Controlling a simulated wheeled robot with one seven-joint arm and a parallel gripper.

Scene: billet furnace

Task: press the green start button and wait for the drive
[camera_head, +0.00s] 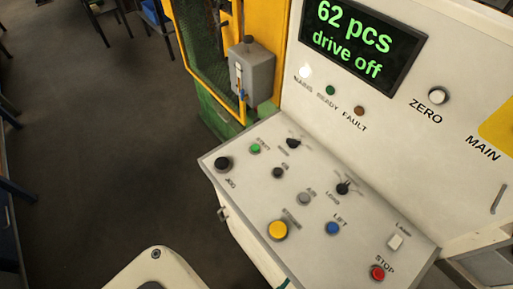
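The green start button (255,148) is a small round cap near the upper left of the sloping control desk (310,246). It stands between the black jog knob and a black selector. The drive display (363,40) above the desk reads "62 pcs" and "drive off" in green letters. My gripper is not in view, and nothing covers the button.
The desk also bears a black jog button (222,163), a yellow button (278,230), a blue lift button (332,228), a red stop button (377,272) and selectors. A yellow frame (187,40) stands behind. Dark floor (100,160) lies open at left.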

